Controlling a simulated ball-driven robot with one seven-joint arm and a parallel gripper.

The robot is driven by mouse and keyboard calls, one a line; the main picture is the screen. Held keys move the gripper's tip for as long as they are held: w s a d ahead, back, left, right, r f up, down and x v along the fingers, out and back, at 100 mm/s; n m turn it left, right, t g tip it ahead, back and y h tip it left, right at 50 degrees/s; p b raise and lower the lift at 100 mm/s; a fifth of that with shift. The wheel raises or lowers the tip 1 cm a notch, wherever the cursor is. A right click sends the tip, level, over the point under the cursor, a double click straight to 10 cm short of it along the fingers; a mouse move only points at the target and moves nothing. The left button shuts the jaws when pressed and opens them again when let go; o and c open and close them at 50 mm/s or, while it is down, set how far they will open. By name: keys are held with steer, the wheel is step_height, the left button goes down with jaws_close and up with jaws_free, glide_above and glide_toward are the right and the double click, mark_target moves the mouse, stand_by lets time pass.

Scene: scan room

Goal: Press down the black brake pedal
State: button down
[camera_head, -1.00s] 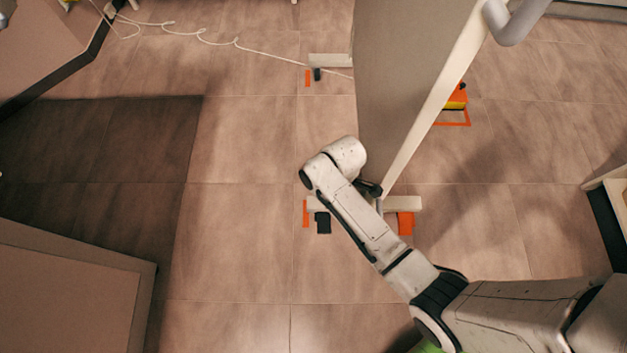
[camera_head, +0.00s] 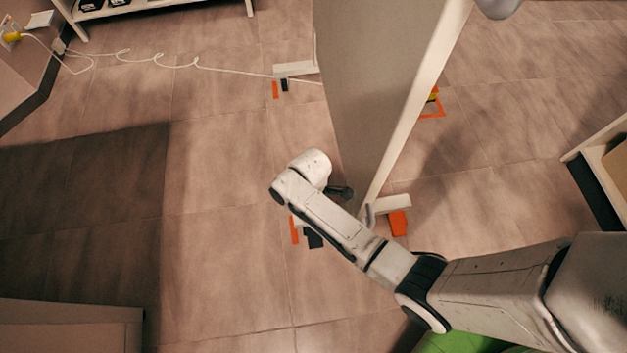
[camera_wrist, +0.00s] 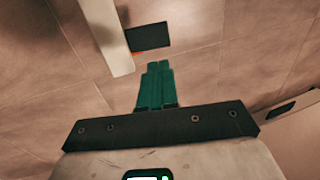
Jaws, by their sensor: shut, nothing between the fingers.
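A black brake pedal (camera_head: 314,239) sits low by the near foot of the tall grey panel, partly covered by my arm in the head view. In the wrist view the black pedal (camera_wrist: 149,36) is a dark rectangle beyond my fingertips, beside a pale bar. My gripper (camera_wrist: 158,65) has teal fingers closed together and empty. They point toward the pedal, with a gap between them in the picture. I cannot tell the height above it. The fingers are not clearly visible in the head view.
The tall panel (camera_head: 385,75) stands close to my arm. Its pale foot (camera_head: 390,205) has an orange piece (camera_head: 398,224) on the right. A second black pedal (camera_head: 284,85) is by the far foot, near a white cable (camera_head: 220,68). Open tiled floor lies left.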

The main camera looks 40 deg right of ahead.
mark_target(316, 243)
steer(key=b+x, duration=0.6)
steer(key=x, duration=0.5)
steer(key=shift+f, duration=0.2)
steer(key=shift+s+a, duration=0.1)
steer(key=shift+s, duration=0.05)
steer(key=shift+s+a+f+t+h+p, duration=0.2)
steer(key=shift+s+t+h+p, duration=0.15)
steer(key=shift+p, duration=0.25)
steer(key=shift+s+a+f+t+h, duration=0.1)
steer(key=shift+f+t+h, duration=0.25)
steer(key=shift+t, duration=0.15)
steer(key=shift+s+a+f+t+h, duration=0.1)
steer(key=shift+f+t+h, duration=0.15)
steer(key=shift+t, duration=0.2)
steer(key=shift+w+d, duration=0.1)
steer(key=shift+w, duration=0.05)
steer(key=shift+p, duration=0.3)
steer(key=shift+r+p, duration=0.8)
steer(key=shift+p, duration=0.1)
